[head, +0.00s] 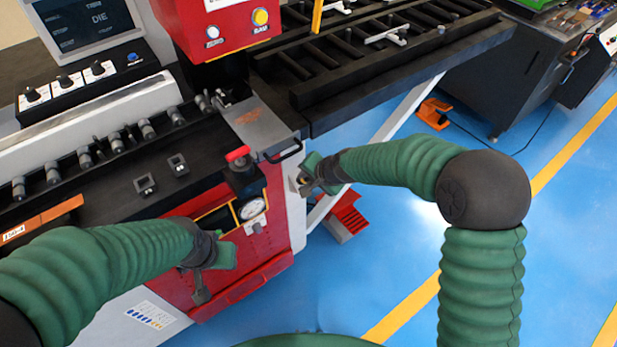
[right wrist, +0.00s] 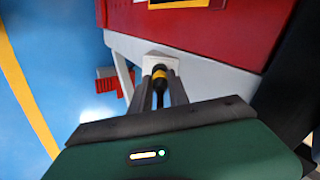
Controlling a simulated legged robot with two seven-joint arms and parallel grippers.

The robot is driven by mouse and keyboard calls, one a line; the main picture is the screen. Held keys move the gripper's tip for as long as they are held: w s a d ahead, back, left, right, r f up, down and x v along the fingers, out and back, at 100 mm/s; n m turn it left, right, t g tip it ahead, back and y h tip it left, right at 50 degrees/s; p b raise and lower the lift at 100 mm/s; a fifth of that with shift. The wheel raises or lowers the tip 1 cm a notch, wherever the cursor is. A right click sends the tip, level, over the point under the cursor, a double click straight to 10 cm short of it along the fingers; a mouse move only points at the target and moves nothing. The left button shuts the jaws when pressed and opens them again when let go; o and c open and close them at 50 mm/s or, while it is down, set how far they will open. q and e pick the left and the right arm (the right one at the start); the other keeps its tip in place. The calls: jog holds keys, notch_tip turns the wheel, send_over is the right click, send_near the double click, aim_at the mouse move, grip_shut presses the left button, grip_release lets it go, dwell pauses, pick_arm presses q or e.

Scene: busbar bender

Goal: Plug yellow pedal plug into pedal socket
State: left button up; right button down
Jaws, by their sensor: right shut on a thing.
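The yellow pedal plug (right wrist: 160,76) is black with a yellow band. In the right wrist view it sits between the two fingers of my right gripper (right wrist: 163,88), which is shut on it. The plug's tip points at a pale socket plate (right wrist: 149,62) on the machine's side. The tip is at or very close to the plate; I cannot tell whether it is inserted. In the head view my right gripper (head: 307,186) is at the pale side post of the red machine and mostly hides the plug. My left gripper (head: 203,282) hangs by the red front panel; its fingertips are unclear.
A red foot pedal (head: 348,217) stands on the blue floor below my right gripper. The red cabinet (head: 262,255) carries a gauge (head: 252,209) and a red-topped knob (head: 238,155). A black handle (head: 285,152) sticks out just above my right gripper. Open floor lies to the right.

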jog(key=shift+x, duration=0.85)
jog(key=c, duration=1.2)
grip_release()
jog(key=shift+o, duration=0.2)
jog(key=p+v, duration=0.1)
jog(key=v, duration=1.5)
jog(key=shift+s+r, duration=0.15)
jog(key=shift+r, duration=0.1)
jog(key=shift+d, duration=0.2)
